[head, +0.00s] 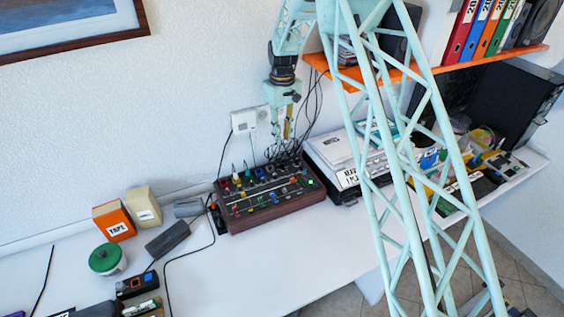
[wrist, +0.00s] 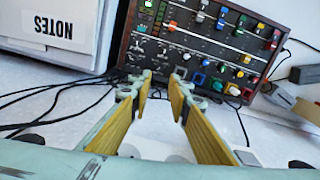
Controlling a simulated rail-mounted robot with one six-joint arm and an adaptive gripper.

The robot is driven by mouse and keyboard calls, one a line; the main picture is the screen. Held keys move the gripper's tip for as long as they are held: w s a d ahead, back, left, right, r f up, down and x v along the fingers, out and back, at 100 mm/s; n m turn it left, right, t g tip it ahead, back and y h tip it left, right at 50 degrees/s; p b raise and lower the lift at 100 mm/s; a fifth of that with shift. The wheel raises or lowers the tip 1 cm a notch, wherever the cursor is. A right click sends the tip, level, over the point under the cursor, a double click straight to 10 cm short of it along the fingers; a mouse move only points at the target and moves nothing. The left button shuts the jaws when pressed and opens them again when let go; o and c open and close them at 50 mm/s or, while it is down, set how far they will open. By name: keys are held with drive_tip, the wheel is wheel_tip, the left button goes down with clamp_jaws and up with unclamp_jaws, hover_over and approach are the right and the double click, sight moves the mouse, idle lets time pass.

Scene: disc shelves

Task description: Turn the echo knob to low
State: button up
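The mixer (head: 232,222), a dark panel in a brown wooden case with rows of coloured knobs, sits on the white desk against the wall. It also shows at the top of the wrist view (wrist: 200,47). The labels are too small to read, so I cannot tell which knob is the echo knob or where it points. In the head view my gripper (head: 283,138) hangs above the mixer's back edge, partly blurred against the wall.
An orange shelf (head: 450,70) with binders is above right. A TAPE box (head: 113,220), a green-lidded tin (head: 105,259) and black adapters (head: 168,239) lie left.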

sight(282, 164)
drive_tip(key=shift+w+f, duration=0.15)
drive_tip(key=shift+f, duration=0.15)
drive_tip(key=shift+f, duration=0.1)
drive_tip(key=shift+f, duration=6.8)
drive_tip(key=shift+c, duration=0.2)
drive_tip(key=c, duration=0.5)
